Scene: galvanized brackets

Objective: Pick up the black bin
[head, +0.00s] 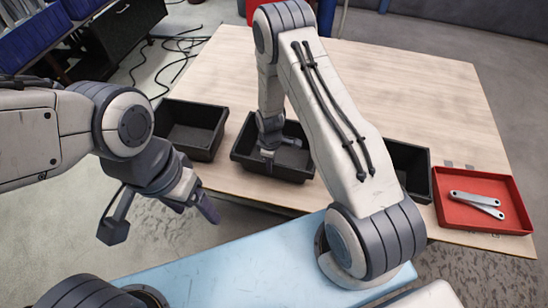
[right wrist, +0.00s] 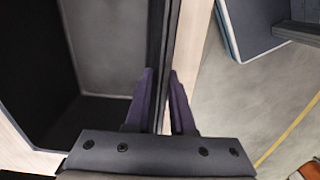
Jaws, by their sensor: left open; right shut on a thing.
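Three black bins stand along the near side of the table. The middle black bin (head: 262,168) is beneath my right gripper (head: 267,152), which is shut on its near wall. In the right wrist view, the two purple fingers of my right gripper (right wrist: 160,100) lie on either side of the bin's wall (right wrist: 163,30). The inside of that bin looks empty where it shows; my arm hides part of it. My left gripper (head: 205,208) is open and empty, off the table's near left edge, above the floor.
The left black bin (head: 190,149) looks empty. The right black bin (head: 418,178) is partly hidden by my right arm. The wooden table (head: 400,90) is clear behind the bins.

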